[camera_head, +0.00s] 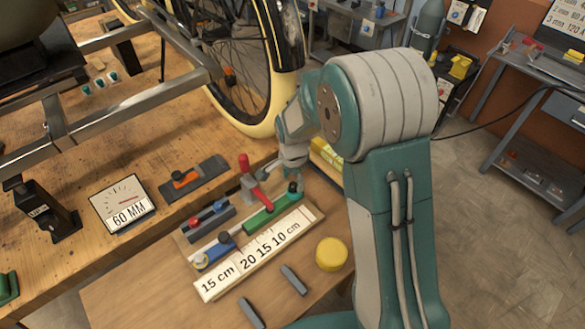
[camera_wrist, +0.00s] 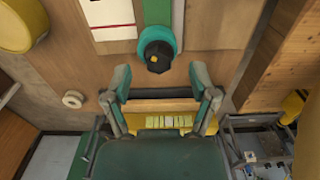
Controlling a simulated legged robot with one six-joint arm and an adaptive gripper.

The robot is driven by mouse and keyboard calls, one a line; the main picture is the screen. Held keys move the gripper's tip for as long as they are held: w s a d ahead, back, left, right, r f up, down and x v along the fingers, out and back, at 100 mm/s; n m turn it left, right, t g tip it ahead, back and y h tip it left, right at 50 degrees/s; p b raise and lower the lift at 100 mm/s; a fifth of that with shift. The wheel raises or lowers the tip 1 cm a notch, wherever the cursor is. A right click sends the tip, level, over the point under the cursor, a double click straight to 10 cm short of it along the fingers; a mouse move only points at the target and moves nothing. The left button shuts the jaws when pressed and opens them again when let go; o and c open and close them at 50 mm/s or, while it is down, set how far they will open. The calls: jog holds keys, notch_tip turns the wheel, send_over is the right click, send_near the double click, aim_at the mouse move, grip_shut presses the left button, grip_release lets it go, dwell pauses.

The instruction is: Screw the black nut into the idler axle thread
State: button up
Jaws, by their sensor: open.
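A black round nut-like piece (camera_wrist: 157,56) with a small yellow mark sits on a teal round end (camera_wrist: 156,37) in the wrist view. In the head view a dark knob (camera_head: 292,187) at the end of the green bar (camera_head: 270,213) appears to be the same piece. My gripper (camera_wrist: 160,90) is open, its two fingers apart, with the black piece just beyond the fingertips and nothing between them. In the head view my gripper (camera_head: 285,177) is small and partly hidden beside the green bar. I cannot pick out the idler axle thread.
A ruler board (camera_head: 255,255) and a yellow disc (camera_head: 332,254) lie near the green bar. A red-handled clamp (camera_head: 250,178) stands close to my gripper. The bicycle wheel (camera_head: 262,60) and metal frame (camera_head: 110,90) stand behind and left.

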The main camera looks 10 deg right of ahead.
jog(key=shift+f, duration=0.9)
grip_shut()
jog(key=shift+m, duration=0.9)
jog(key=shift+m, duration=0.8)
jog(key=shift+w+m, duration=0.1)
jog(key=shift+m, duration=0.8)
